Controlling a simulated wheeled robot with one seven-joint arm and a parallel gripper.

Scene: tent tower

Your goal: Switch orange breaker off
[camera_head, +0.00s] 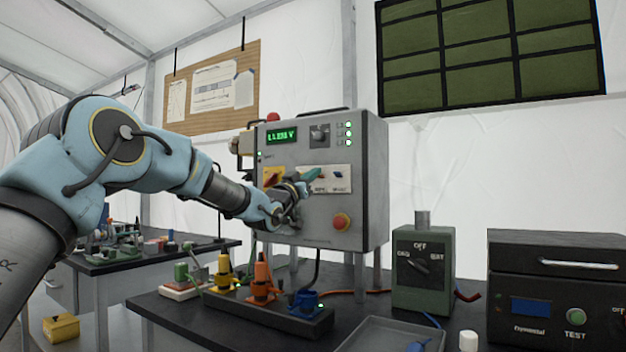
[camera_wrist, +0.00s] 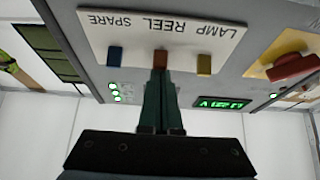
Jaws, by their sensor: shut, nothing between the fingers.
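The breaker plate (camera_wrist: 220,35) is white, on the front of a grey control box (camera_head: 285,215). In the wrist view it appears upside down, lettered LAMP, REEL and SPARE. The orange breaker (camera_wrist: 160,60) is in the middle at REEL, between a yellow breaker (camera_wrist: 204,64) and a blue breaker (camera_wrist: 115,56). My gripper (camera_wrist: 160,78) is shut and empty, its dark green fingertips right at the orange breaker. I cannot tell whether they touch it. In the head view my gripper (camera_head: 312,176) is at the plate and hides the orange breaker. Its on or off position is unclear.
A red rotary handle (camera_wrist: 293,66) on a yellow plate is beside the breakers. A red button (camera_head: 341,222) sits lower on the box. The green display (camera_wrist: 221,103) and several green lamps (camera_head: 348,134) are lit. Orange and yellow plugs stand on a power strip (camera_head: 270,312) below.

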